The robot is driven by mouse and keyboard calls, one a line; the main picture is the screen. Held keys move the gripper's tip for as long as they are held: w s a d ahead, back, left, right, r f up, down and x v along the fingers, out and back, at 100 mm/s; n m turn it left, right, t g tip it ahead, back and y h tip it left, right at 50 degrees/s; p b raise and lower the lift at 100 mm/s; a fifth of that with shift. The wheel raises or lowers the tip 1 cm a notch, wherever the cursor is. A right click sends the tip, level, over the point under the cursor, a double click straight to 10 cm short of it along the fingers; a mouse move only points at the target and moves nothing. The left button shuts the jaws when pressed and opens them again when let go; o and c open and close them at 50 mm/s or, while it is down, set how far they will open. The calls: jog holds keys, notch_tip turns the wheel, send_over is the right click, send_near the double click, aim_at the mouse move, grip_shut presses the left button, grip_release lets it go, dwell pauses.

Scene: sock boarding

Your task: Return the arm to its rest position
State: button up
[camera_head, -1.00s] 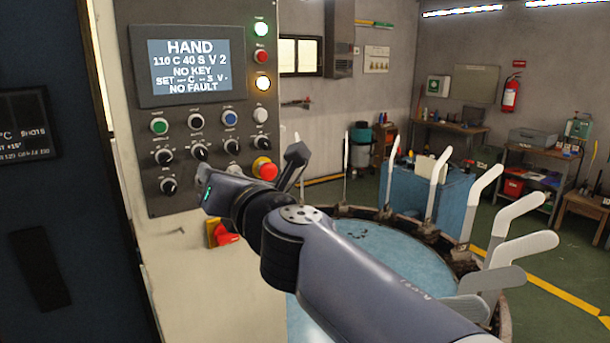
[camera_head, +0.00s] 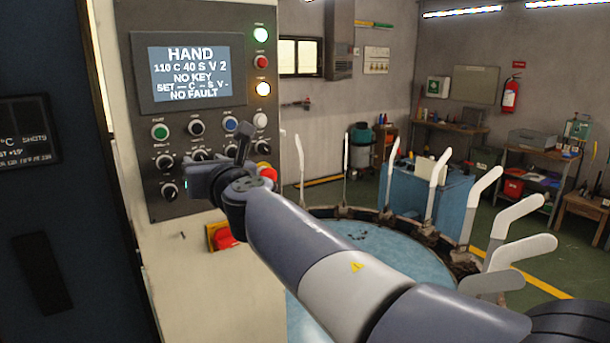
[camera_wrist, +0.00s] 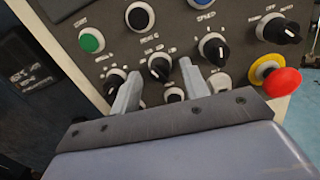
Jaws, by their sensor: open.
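My gripper (camera_wrist: 158,85) is open and empty in the wrist view, its two fingers apart in front of the control panel's knobs. In the head view my gripper (camera_head: 243,145) is in front of the lower right part of the control panel (camera_head: 150,120), covering some knobs and part of the red mushroom button. I cannot tell whether a finger touches a knob. The panel screen (camera_head: 192,72) reads HAND, NO KEY and NO FAULT. The red mushroom button also shows in the wrist view (camera_wrist: 281,82), right of the fingers.
A round blue table (camera_head: 385,262) ringed with upright white sock forms (camera_head: 438,170) stands right of the panel. A red switch on a yellow plate (camera_head: 222,238) is below the panel. A blue cabinet (camera_head: 408,195) and workbenches stand behind.

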jog(key=s+d+n, duration=0.4)
jog(key=s+d, duration=0.2)
jog(key=s, duration=0.2)
jog(key=shift+s+p, duration=0.35)
jog(key=shift+p, duration=0.1)
dwell(0.3)
